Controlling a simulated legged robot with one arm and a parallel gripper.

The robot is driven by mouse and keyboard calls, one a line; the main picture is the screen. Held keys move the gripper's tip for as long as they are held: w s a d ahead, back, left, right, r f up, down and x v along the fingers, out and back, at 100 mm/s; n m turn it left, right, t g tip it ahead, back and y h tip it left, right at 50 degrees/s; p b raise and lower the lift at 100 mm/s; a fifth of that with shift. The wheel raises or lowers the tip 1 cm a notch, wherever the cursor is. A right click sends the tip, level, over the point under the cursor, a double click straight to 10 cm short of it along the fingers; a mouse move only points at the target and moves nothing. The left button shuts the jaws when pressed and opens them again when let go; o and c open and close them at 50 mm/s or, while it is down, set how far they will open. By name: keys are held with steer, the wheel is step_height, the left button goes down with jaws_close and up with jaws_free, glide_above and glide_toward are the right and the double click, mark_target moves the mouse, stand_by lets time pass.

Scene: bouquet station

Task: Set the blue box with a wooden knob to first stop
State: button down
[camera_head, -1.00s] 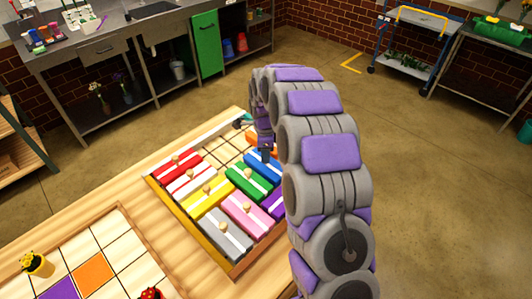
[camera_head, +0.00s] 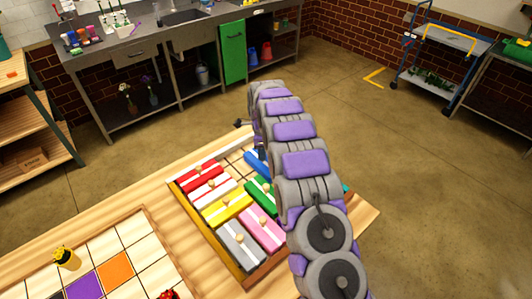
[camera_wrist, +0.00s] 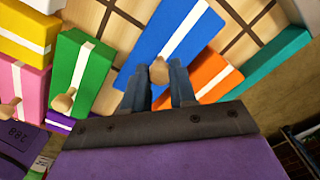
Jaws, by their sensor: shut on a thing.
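The blue box (camera_wrist: 172,38) with a white stripe lies in the wooden slider tray and fills the top middle of the wrist view. In the head view the blue box (camera_head: 255,162) shows only in part beside my arm. Its wooden knob (camera_wrist: 158,72) sits between the fingers of my gripper (camera_wrist: 158,82), which is shut on it. In the head view my arm hides the gripper. The green box (camera_wrist: 80,62) lies left of the blue box, and the orange box (camera_wrist: 206,76) lies right of it, partly behind a finger.
Yellow (camera_head: 227,206), red (camera_head: 203,177), pink (camera_head: 261,229) and grey (camera_head: 240,243) boxes lie in the same tray. A teal piece (camera_wrist: 268,68) is at the right in the wrist view. Bare grid cells (camera_wrist: 238,42) show beside the blue box. A tiled board (camera_head: 128,243) is at left.

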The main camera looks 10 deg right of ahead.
mark_target(253, 152)
steer(key=shift+w+a+p, duration=0.5)
steer(key=shift+w+p, duration=0.1)
steer(key=shift+w, duration=0.2)
steer(key=shift+w+a+p, duration=0.45)
steer(key=shift+w+p, duration=0.15)
steer(key=shift+w, duration=0.25)
steer(key=shift+w+a+p, duration=0.5)
steer(key=shift+w+p, duration=0.1)
steer(key=shift+w, duration=0.2)
steer(key=shift+w+a+r, duration=0.1)
steer(key=shift+w+r, duration=0.05)
steer(key=shift+r, duration=0.05)
steer(key=c, duration=1.4)
jaws_free()
steer(key=o, duration=0.5)
steer(key=shift+w+f, duration=0.1)
steer(key=shift+f, duration=0.1)
steer(key=shift+a, duration=0.1)
steer(key=shift+r, duration=0.1)
step_height(253, 152, up, 17)
steer(key=p, duration=1.4)
steer(key=shift+a, duration=0.1)
